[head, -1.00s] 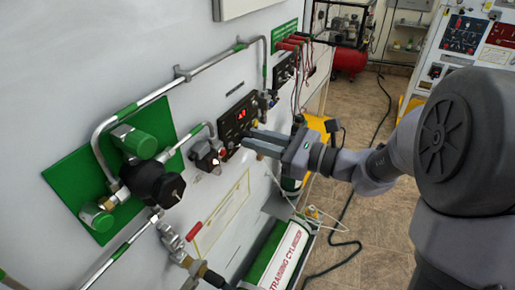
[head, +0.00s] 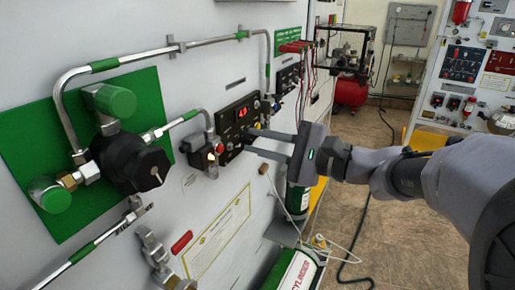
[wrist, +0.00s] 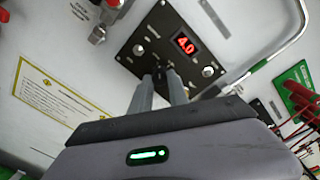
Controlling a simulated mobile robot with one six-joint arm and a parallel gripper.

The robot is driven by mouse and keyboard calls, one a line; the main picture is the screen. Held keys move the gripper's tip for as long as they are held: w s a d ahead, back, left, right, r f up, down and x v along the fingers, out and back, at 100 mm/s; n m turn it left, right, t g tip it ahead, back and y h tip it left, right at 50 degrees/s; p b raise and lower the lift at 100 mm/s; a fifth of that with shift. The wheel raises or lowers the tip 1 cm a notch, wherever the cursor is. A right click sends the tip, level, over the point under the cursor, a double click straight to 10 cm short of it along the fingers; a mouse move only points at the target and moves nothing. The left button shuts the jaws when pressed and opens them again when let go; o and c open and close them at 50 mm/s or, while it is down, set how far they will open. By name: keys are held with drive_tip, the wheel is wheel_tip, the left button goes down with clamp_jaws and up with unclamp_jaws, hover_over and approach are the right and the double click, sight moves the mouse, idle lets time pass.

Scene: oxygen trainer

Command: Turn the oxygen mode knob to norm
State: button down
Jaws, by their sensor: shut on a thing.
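The oxygen control panel (head: 232,127) is a black plate on the white wall with a red lit display (head: 242,112). In the wrist view the panel (wrist: 150,30) shows the display (wrist: 184,44) reading 4.0. My gripper (head: 250,142) reaches in from the right, its fingertips at the panel's lower edge. In the wrist view my gripper (wrist: 160,82) is shut on a small dark knob (wrist: 160,72) at the panel's lower middle. The fingers hide most of this knob, so its pointer and setting cannot be read.
Silver controls (wrist: 138,50) sit elsewhere on the panel. A green cylinder (head: 295,275) lies below. Open floor (head: 345,215) is at the right.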

drive_tip(key=shift+n, duration=0.8)
drive_tip(key=c, duration=1.3)
unclamp_jaws()
drive_tip(key=shift+o, duration=0.2)
drive_tip(key=f+p+v, duration=0.1)
drive_tip(key=p+v, duration=0.2)
drive_tip(key=v, duration=1.4)
drive_tip(key=shift+s+d+r, duration=0.15)
drive_tip(key=shift+d+r, duration=0.05)
drive_tip(key=shift+r, duration=0.25)
